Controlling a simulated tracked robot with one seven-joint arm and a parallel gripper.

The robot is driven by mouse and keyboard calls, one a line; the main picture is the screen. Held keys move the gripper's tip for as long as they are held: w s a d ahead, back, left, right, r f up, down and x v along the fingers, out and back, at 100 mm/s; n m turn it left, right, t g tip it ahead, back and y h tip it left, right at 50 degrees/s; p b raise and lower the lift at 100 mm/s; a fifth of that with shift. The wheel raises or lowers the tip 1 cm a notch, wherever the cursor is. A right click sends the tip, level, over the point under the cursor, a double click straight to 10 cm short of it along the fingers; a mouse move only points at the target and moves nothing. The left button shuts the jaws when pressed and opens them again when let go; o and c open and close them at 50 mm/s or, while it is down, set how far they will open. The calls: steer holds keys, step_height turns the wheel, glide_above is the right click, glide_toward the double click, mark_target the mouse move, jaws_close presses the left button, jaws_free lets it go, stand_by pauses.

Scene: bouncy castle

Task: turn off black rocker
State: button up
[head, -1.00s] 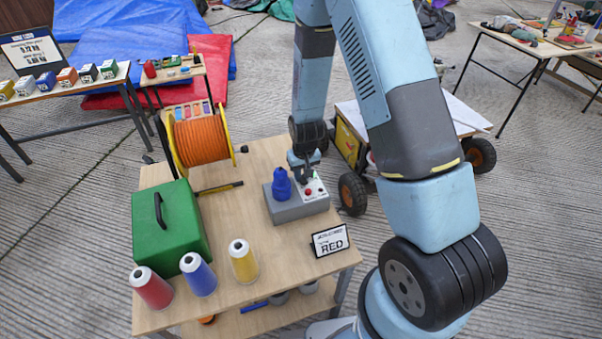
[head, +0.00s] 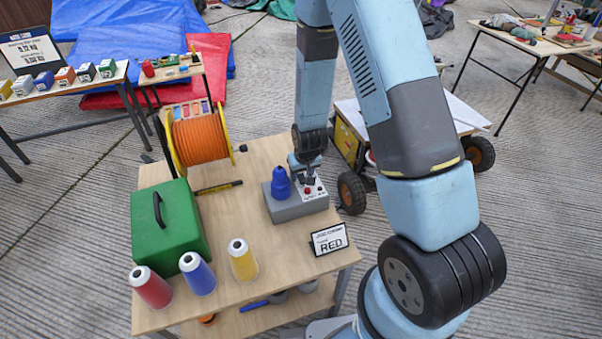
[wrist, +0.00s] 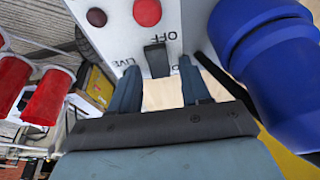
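The black rocker (wrist: 156,60) is in the wrist view on the white panel face of a grey box (head: 300,208), with the words OFF and LIVE printed beside it. My gripper (wrist: 160,82) is over the panel with its two fingers apart, one on each side of the rocker in the picture. I cannot tell whether either finger touches it. In the head view my gripper (head: 309,180) is low over the box's right part and the rocker cannot be made out. A red round button (wrist: 147,12) and a darker red one (wrist: 97,17) are on the same panel.
A large blue plug (wrist: 272,60) stands close beside my gripper on the box; it also shows in the head view (head: 281,184). A sign (head: 329,239), a green case (head: 172,228), an orange cable reel (head: 198,139) and several spools share the table.

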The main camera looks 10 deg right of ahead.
steer(key=a+v, duration=0.1)
steer(key=v, duration=1.2)
steer(key=shift+d+r, duration=0.35)
steer(key=shift+d, duration=0.1)
steer(key=shift+r, duration=0.1)
stand_by(0.3)
steer(key=s+d+r+m+t, duration=0.1)
steer(key=s+d+r, duration=0.2)
steer(key=r, duration=0.6)
steer(key=s+d+r, duration=0.3)
steer(key=r, duration=0.7)
steer(key=s+d+r, duration=0.3)
steer(key=s+r, duration=0.3)
steer(key=s, duration=0.1)
steer(key=s+d+r+m+t, duration=0.1)
steer(key=s+d+r, duration=0.2)
steer(key=s+r, duration=0.3)
steer(key=shift+s+r+h, duration=0.35)
steer(key=shift+s+h, duration=0.05)
steer(key=shift+s, duration=0.65)
